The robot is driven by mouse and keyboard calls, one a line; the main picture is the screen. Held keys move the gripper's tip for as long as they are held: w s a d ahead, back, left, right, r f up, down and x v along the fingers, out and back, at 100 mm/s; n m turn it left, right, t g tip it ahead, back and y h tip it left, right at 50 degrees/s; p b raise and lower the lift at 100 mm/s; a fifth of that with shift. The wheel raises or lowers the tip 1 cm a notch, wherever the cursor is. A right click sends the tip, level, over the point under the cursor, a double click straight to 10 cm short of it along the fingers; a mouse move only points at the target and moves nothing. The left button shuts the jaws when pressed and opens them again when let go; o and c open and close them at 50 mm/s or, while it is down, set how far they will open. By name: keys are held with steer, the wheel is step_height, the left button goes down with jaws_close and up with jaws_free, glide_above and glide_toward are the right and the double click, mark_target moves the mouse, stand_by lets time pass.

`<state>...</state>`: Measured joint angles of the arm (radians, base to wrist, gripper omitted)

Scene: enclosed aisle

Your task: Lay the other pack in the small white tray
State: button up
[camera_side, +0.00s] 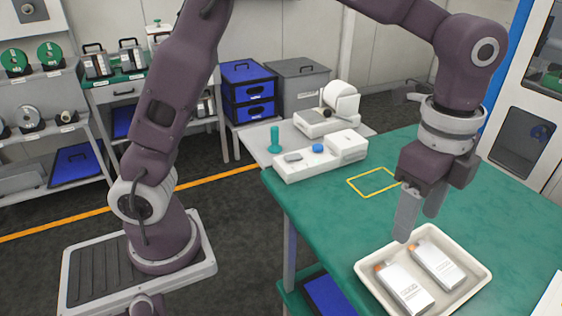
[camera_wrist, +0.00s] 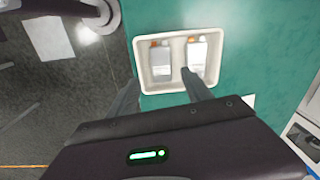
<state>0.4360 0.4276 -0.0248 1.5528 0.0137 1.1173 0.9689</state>
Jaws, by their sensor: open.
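The small white tray (camera_side: 478,268) lies on the green bench top. Two white packs with orange ends lie flat in it side by side, the left pack (camera_side: 406,291) and the right pack (camera_side: 438,266). The wrist view also shows the tray (camera_wrist: 146,83), the left pack (camera_wrist: 161,65) and the right pack (camera_wrist: 196,60). My gripper (camera_side: 416,227) is open and empty, pointing down above the tray's far edge. In the wrist view its fingertips (camera_wrist: 160,77) overlap the tray's near side and are apart from both packs.
A yellow outlined square (camera_side: 374,182) on the green bench (camera_side: 500,215) is empty. White equipment (camera_side: 320,156) with a blue knob stands behind it at the bench's far end. Blue drawers (camera_side: 249,92) and shelves stand farther back. A white cabinet (camera_side: 530,125) borders the right.

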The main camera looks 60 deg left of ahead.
steer(key=s+a+r+n+t, duration=0.2)
steer(key=s+a+r+n, duration=0.45)
steer(key=a, duration=0.25)
steer(key=s+a+n+t, duration=0.1)
steer(key=s+a+n, duration=0.3)
steer(key=s+n, duration=0.1)
steer(key=s+a+f+n+t, duration=0.1)
steer(key=s+a+n, duration=0.3)
steer(key=s, duration=0.4)
steer(key=shift+s+a+f+n+t, duration=0.2)
steer(key=shift+s+n+t, duration=0.1)
steer(key=shift+n+t, duration=0.2)
